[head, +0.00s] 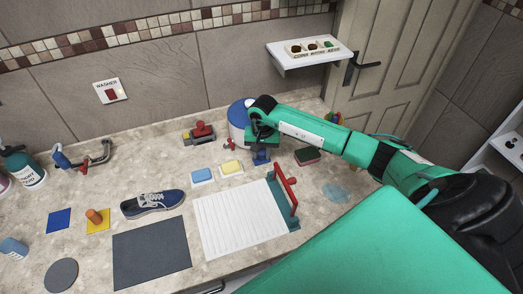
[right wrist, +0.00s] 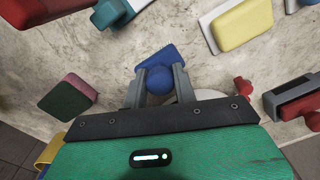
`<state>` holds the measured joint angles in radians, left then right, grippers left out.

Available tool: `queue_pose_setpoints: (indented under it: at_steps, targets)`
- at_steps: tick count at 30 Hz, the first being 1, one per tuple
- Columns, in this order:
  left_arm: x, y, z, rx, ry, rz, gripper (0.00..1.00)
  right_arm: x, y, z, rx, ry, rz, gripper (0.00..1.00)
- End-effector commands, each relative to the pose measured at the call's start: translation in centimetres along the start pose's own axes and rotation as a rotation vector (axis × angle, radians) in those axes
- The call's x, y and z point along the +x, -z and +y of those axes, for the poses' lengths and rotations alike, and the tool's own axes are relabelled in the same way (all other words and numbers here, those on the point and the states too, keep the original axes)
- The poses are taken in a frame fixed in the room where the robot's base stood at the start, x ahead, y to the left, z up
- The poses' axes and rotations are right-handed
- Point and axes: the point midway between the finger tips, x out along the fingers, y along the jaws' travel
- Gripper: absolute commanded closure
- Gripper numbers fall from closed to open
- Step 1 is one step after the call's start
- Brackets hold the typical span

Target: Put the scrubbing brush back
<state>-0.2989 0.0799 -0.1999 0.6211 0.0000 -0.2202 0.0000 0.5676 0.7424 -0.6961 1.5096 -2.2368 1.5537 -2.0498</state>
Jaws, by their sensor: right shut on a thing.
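My right gripper (head: 262,149) points down over the middle of the counter. Its two grey fingers (right wrist: 160,88) are shut on the round blue knob of a small blue thing, which I take to be the scrubbing brush (right wrist: 158,55). In the head view the blue brush (head: 261,158) shows just below the gripper, behind the red-handled teal piece. Its underside is hidden, and I cannot tell whether it touches the counter. My left gripper is not in view.
A blue sponge (head: 202,176), a yellow sponge (head: 231,167) and a dark red-green sponge (head: 307,157) lie nearby. A red upright handle (head: 286,190) stands beside a white ribbed board (head: 235,222). A blue-white drum (head: 238,115) is behind the gripper. A pale blue patch (head: 336,192) marks the counter.

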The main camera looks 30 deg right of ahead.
Motion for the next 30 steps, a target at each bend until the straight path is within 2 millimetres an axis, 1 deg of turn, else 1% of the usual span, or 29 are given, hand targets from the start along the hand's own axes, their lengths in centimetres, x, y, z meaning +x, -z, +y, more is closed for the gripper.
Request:
queue_pose_setpoints:
  at_steps: [5,9,10,12,13,20,25,26,29,30]
  targets:
    - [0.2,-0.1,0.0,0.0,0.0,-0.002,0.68,0.0,0.0,0.0,0.0,0.0,0.001,0.94]
    - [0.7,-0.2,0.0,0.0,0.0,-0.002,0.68,0.4,0.0,0.0,0.0,0.0,0.001,0.94]
    - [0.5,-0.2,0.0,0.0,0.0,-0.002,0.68,0.3,0.0,0.0,0.0,0.0,0.001,0.66]
    - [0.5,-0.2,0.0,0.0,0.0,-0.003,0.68,0.2,0.0,0.0,0.0,0.0,0.001,0.53]
    - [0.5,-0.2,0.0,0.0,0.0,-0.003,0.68,0.2,0.0,0.0,0.0,0.0,0.001,0.5]
    - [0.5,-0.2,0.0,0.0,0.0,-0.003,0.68,0.2,0.0,0.0,0.0,0.0,0.0,0.5]
    - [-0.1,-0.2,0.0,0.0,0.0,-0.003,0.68,-0.3,0.0,0.0,0.0,0.001,0.0,0.5]
    - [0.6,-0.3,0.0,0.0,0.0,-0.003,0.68,-0.5,0.1,0.0,0.0,0.002,0.004,0.5]
    - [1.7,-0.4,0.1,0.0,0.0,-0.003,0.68,-2.2,0.2,0.0,-0.003,0.003,0.007,0.5]
    - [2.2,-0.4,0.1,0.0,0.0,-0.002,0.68,-3.0,0.2,0.0,-0.001,0.002,0.006,0.5]
